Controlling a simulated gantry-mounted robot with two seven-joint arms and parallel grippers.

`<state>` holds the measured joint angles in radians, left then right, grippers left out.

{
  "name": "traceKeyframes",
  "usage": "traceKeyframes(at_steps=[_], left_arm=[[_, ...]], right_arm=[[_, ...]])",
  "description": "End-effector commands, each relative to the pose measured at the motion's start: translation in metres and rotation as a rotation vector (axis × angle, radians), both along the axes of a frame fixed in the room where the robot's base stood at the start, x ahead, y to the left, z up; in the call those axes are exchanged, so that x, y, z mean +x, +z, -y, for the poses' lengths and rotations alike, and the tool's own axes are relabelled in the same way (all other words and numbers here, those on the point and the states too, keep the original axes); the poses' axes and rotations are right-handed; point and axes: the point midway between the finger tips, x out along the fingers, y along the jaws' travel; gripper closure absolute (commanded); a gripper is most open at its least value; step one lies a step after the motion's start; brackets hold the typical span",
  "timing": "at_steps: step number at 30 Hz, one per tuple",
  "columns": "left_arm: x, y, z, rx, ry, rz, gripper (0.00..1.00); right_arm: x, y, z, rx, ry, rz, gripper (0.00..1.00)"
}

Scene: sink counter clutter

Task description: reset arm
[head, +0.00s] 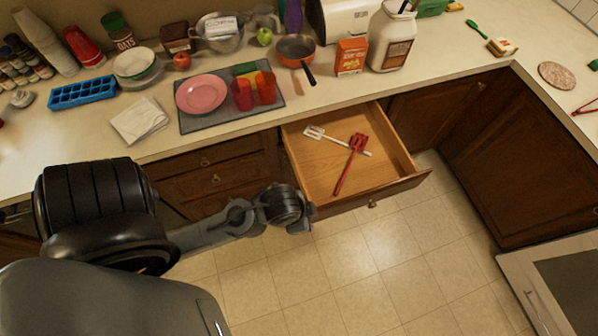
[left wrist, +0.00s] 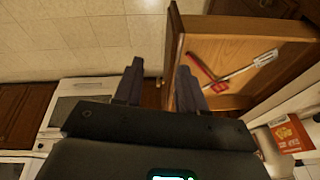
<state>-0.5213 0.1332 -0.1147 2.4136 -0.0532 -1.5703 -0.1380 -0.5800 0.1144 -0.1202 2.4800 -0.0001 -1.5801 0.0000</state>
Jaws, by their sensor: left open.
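My left gripper (left wrist: 158,76) is open, with its two dark fingers apart and nothing between them in the left wrist view. In the head view my left arm reaches in from the left and ends in front of the open drawer (head: 400,186), near its left front corner. The gripper's fingers are hard to make out there. The drawer holds a red spatula (head: 350,165) lying across a white utensil (head: 330,139). Both also show in the left wrist view. My right gripper is not in view.
The counter behind carries a pink plate (head: 201,93), red cups (head: 265,88) on a dark mat, a pan (head: 296,49), an orange box (head: 351,56) and a white jar (head: 392,40). The pulled-out drawer juts over the floor. The tiled floor (head: 390,255) ahead is clear.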

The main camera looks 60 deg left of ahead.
Motion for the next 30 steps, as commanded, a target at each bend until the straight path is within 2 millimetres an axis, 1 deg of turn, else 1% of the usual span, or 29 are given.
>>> traceKeyframes(at_steps=[1, 3, 6, 15, 19, 23, 26, 30], left_arm=[[-0.008, 0.004, 0.002, -0.031, 0.066, -0.003, 0.6], [-0.015, 0.009, 0.002, -0.061, 0.133, -0.004, 0.6], [-0.019, 0.012, 0.003, -0.081, 0.179, -0.006, 0.6], [-0.019, 0.013, 0.003, -0.084, 0.184, -0.005, 0.6], [-0.019, 0.021, 0.003, -0.083, 0.183, -0.005, 0.6], [-0.019, 0.042, 0.003, -0.083, 0.182, -0.005, 0.6], [-0.019, 0.064, 0.003, -0.083, 0.182, -0.006, 0.6], [-0.019, 0.1, 0.003, -0.083, 0.182, -0.005, 0.6]], right_arm=[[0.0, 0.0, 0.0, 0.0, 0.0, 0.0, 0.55], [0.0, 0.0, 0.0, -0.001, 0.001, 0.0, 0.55], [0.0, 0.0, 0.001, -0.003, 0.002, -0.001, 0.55], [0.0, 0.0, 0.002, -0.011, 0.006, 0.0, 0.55], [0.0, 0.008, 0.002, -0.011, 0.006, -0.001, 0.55], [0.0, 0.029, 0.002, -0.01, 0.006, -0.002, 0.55], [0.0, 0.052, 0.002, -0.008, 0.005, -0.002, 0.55], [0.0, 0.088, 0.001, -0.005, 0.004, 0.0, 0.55]])
